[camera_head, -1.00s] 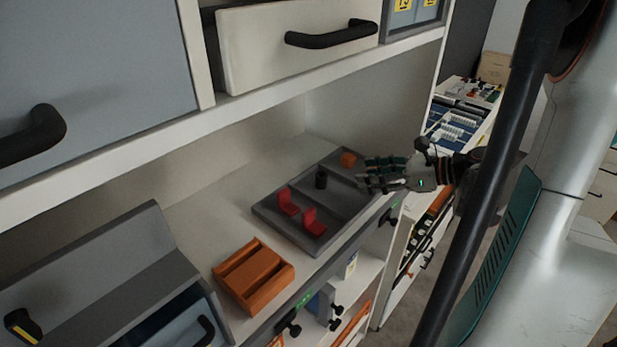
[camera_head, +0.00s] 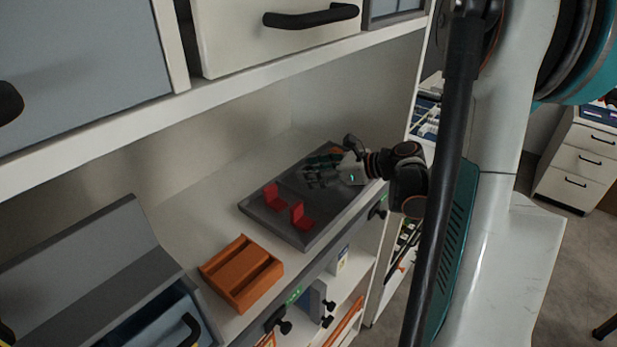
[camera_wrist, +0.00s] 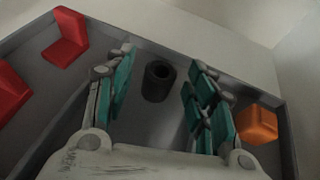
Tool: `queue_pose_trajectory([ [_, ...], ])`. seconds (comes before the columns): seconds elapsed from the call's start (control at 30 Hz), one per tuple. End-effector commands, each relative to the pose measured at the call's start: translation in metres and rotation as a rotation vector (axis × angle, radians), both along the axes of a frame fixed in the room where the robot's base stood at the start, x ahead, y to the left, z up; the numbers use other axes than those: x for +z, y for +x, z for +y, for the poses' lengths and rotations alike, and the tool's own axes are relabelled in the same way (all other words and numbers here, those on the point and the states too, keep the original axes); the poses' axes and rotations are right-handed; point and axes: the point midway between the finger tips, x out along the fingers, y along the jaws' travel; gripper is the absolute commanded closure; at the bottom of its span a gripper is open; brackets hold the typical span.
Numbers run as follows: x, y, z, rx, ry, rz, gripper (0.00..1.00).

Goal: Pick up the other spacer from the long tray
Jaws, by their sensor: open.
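The long tray (camera_head: 268,226) is dark grey and lies on the white shelf. A black hollow cylinder (camera_wrist: 158,82), which looks like the spacer, stands upright in the tray in the wrist view. My gripper (camera_wrist: 161,62) is open, with one teal-padded finger on each side of the cylinder and visible gaps on both sides. In the head view my gripper (camera_head: 318,172) is over the tray's middle and hides the cylinder.
Two red L-shaped brackets (camera_head: 274,197) (camera_head: 301,217) sit in the tray's left part. An orange block (camera_wrist: 256,124) is beside my right finger in the wrist view. An orange divided bin (camera_head: 241,272) stands left of the tray. A cabinet with drawers hangs above.

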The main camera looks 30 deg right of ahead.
Motion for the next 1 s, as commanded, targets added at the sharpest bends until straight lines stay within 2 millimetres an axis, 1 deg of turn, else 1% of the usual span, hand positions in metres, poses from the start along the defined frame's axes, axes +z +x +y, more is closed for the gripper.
queue_pose_trajectory([
  [0.27, -0.001, 0.003, 0.002, -0.001, 0.000, 0.000, 0.50],
  [0.37, -0.001, 0.003, 0.002, -0.001, 0.000, 0.000, 0.70],
  [0.4, -0.001, 0.003, 0.002, -0.001, 0.000, 0.000, 0.79],
  [0.43, -0.001, 0.003, 0.002, -0.001, 0.000, 0.000, 0.85],
  [0.47, -0.001, 0.003, 0.002, -0.001, 0.000, 0.000, 0.87],
  [0.83, 0.001, 0.002, 0.002, -0.001, 0.000, 0.000, 0.87],
  [0.93, 0.011, 0.003, 0.002, -0.001, 0.000, -0.001, 0.87],
  [1.0, 0.022, 0.002, 0.002, -0.001, 0.000, -0.001, 0.87],
])
